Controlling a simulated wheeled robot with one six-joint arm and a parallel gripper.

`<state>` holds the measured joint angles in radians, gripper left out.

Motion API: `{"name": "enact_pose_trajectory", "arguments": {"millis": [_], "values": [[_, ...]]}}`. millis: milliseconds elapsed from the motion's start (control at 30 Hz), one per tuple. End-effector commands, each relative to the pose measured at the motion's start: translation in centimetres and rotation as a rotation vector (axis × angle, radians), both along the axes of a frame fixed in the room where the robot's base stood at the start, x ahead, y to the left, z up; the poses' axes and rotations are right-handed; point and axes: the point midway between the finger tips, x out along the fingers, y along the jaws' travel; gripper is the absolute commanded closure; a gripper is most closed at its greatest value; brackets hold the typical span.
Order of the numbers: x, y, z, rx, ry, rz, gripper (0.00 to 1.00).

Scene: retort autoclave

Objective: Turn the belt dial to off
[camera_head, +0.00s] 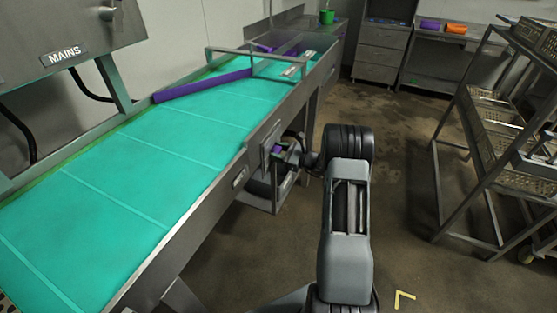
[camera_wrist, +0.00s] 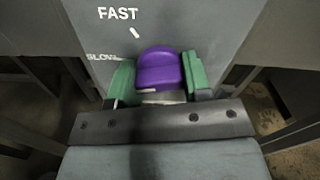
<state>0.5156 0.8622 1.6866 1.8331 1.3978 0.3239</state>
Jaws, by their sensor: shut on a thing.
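The belt dial (camera_wrist: 160,70) is a purple knob on a grey panel (camera_wrist: 175,22), in the middle of the wrist view. My gripper (camera_wrist: 157,80) has a green pad on each side of the dial and is shut on it. The panel carries the word FAST with a short white mark below it, and SLOW at the left, partly covered by the left pad. No off label is visible. In the head view my gripper (camera_head: 281,149) is at the small panel on the conveyor's side, and the dial is too small to make out.
The teal conveyor belt (camera_head: 130,180) runs along the left, with a purple guide bar (camera_head: 203,86) across it. A MAINS box (camera_head: 65,45) hangs at upper left. A metal rack with perforated trays (camera_head: 490,150) stands at right. The floor between is clear.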

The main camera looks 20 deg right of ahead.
Motion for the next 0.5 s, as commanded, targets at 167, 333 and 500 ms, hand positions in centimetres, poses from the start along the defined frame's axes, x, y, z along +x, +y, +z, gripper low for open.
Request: {"name": "enact_pose_trajectory", "arguments": {"millis": [167, 333, 500], "values": [[0.06, -0.06, -0.74, -0.120, -0.112, -0.001, 0.79], [0.06, -0.06, -0.66, -0.219, -0.203, -0.002, 0.79], [0.06, -0.06, -0.51, -0.300, -0.277, -0.002, 0.79]]}}
